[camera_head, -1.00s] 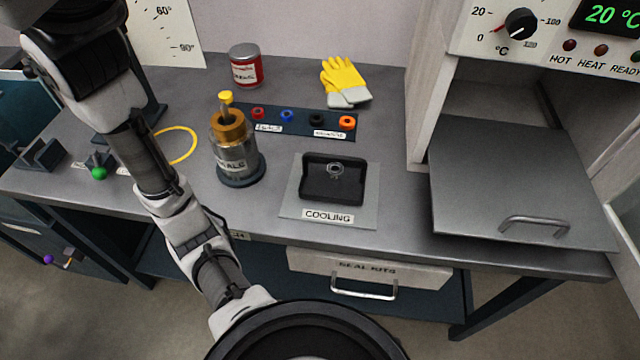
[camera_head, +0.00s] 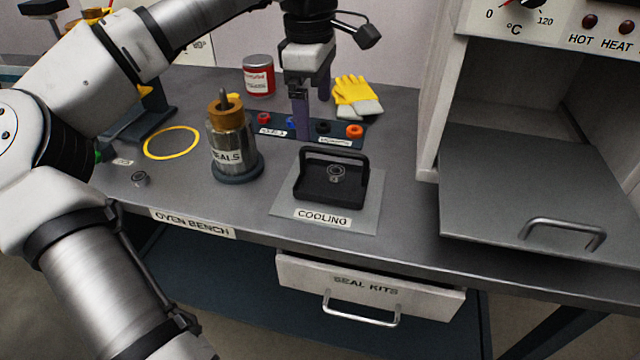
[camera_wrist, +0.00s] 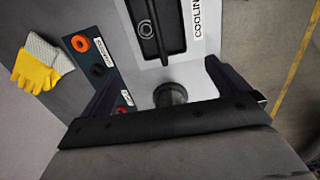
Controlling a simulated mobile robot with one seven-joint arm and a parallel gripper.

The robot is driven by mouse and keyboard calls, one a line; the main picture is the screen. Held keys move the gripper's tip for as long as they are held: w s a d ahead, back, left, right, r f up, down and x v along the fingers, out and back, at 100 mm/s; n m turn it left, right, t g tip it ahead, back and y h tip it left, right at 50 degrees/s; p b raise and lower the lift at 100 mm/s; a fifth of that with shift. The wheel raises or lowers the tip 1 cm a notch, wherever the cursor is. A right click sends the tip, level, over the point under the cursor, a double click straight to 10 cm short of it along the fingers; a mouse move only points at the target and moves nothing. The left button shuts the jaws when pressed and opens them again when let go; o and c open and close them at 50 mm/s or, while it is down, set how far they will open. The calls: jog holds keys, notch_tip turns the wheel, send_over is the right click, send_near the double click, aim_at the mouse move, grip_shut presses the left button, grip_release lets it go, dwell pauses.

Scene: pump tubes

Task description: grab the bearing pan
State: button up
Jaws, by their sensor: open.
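The bearing pan (camera_head: 345,190) is a black tray with a raised bar handle. It sits on the grey plate labelled COOLING (camera_head: 362,215). A small metal ring (camera_head: 336,173) lies in it. In the wrist view, part of the pan (camera_wrist: 150,28) shows at the top, beyond the fingertips. My gripper (camera_head: 313,119) has purple fingers, spread apart with nothing held. In the head view it appears behind and above the pan, pointing down, apart from it. My gripper's dark fingers (camera_wrist: 160,80) frame the lower part of the wrist view.
The metal SEALS pot (camera_head: 230,145) stands left of the pan. A strip of coloured rings (camera_head: 354,131) and yellow gloves (camera_head: 353,92) lie behind it. A red can (camera_head: 258,75) stands at the back. The oven's open door (camera_head: 530,190) is to the right.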

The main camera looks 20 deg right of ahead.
jog(key=b, duration=0.1)
send_over(310, 181)
notch_tip(310, 181, down, 8)
jog(key=shift+r, duration=0.1)
jog(key=shift+f, duration=3.15)
jog(key=c, duration=0.9)
jog(key=shift+r, duration=0.15)
